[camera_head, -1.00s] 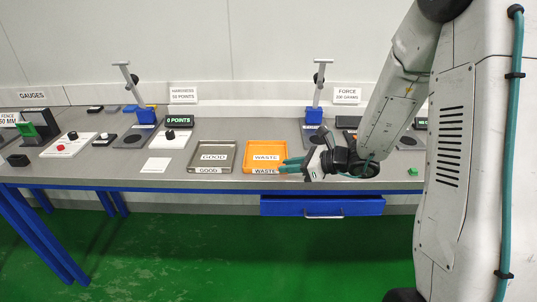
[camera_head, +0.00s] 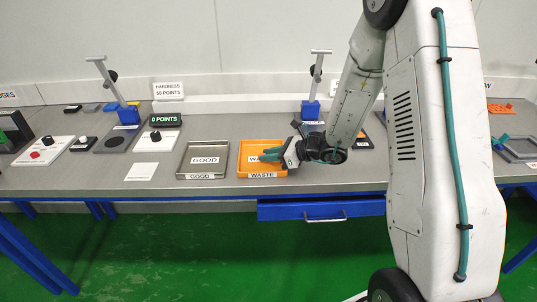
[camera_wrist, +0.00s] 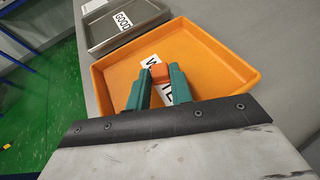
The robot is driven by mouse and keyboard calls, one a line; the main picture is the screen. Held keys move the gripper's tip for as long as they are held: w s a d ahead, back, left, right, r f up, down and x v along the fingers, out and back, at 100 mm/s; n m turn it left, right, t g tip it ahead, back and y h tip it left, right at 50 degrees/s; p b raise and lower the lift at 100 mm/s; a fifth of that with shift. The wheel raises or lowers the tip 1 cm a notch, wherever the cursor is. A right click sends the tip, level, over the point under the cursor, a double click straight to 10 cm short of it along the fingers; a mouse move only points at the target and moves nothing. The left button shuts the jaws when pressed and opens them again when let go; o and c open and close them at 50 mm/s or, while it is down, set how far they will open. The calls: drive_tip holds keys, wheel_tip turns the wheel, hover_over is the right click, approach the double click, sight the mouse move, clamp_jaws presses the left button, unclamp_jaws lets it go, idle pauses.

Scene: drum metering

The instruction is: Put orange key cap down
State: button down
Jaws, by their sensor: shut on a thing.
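The orange key cap (camera_wrist: 160,72) is between the fingertips of my gripper (camera_wrist: 159,78) in the wrist view. My gripper, with teal fingers, is shut on it. In the wrist view the cap appears over the orange WASTE tray (camera_wrist: 215,48), with the tray's label partly hidden behind the fingers. In the head view my gripper (camera_head: 270,155) reaches over the WASTE tray (camera_head: 247,170) from the right. The cap cannot be made out there. I cannot tell whether the cap touches the tray floor.
The grey GOOD tray (camera_head: 203,173) stands just left of the WASTE tray. A white card (camera_head: 142,171) lies further left. A hardness tester with a blue base (camera_head: 128,115) and a "0 POINTS" display (camera_head: 166,120) stand behind. A partly open blue drawer (camera_head: 322,210) is below the bench edge.

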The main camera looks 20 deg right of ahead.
drive_tip(key=shift+f, duration=0.1)
drive_tip(key=c, duration=1.2)
unclamp_jaws()
drive_tip(key=shift+c, duration=0.2)
